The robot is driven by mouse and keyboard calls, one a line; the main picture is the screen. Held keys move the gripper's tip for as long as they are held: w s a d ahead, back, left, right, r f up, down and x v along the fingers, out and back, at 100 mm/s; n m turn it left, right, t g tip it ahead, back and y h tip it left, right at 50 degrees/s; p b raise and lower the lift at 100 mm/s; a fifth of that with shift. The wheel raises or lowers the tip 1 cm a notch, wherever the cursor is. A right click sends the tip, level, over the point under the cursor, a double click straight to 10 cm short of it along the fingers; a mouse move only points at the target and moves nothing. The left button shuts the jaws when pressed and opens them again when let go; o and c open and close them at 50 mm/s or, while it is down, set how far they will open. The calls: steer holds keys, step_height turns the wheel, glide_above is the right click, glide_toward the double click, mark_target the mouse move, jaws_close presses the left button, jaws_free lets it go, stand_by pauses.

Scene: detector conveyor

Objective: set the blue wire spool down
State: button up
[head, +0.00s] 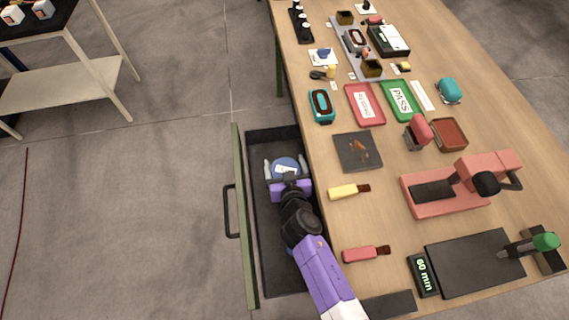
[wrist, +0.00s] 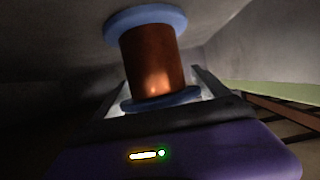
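The blue wire spool (head: 286,165) is inside the open drawer, towards its far end. In the wrist view the spool (wrist: 153,60) shows two blue flanges and a copper-coloured winding, close in front of my gripper. My gripper (head: 286,170) reaches down into the drawer, with one pale finger on each side of the spool. The fingers stand wide, about at the flange edges or just outside them. I cannot tell whether they touch it. The spool's underside and its contact with the drawer floor are hidden.
The drawer (head: 275,245) has a dark inside and a green front (head: 243,215). The workbench (head: 375,215) edge runs along its right. A yellow-handled tool (head: 345,191) and a red-handled tool (head: 362,254) lie near that edge. The drawer floor around my arm looks clear.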

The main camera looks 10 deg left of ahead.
steer(key=shift+r, duration=0.1)
steer(key=shift+s+r+p, duration=0.1)
steer(key=shift+p, duration=0.2)
steer(key=v, duration=1.1)
steer(key=shift+s, duration=0.35)
steer(key=shift+r, duration=0.15)
